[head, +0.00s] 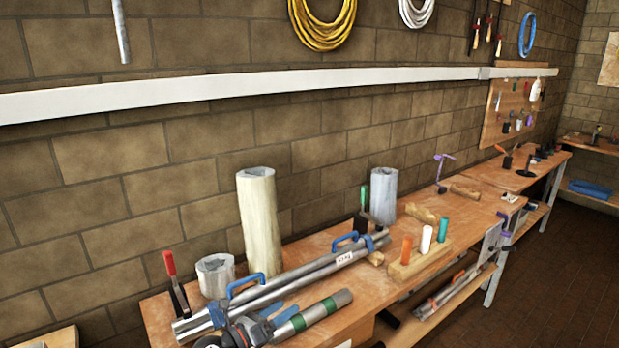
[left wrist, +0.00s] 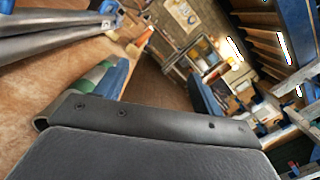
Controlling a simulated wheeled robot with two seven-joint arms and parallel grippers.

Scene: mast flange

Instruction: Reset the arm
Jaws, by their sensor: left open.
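My left gripper (head: 276,312) is low in the head view, over the near end of the workbench (head: 330,240). Its blue fingers are apart, with nothing seen between them. Its dark housing (left wrist: 150,150) fills the bottom of the left wrist view. Beside it lie long silver tubes (head: 300,276) with blue handles; they also show at upper left in the left wrist view (left wrist: 50,38). A grey cylinder with a green band (head: 318,311) is close to the gripper; whether they touch I cannot tell. My right gripper is not in view.
A tall pale cylinder (head: 260,222), a short grey one (head: 215,275) and another grey one (head: 383,195) stand near the wall. A red-handled clamp (head: 171,275) is at left. A wooden block (head: 420,260) holds coloured pegs. Open floor (head: 560,275) lies at right.

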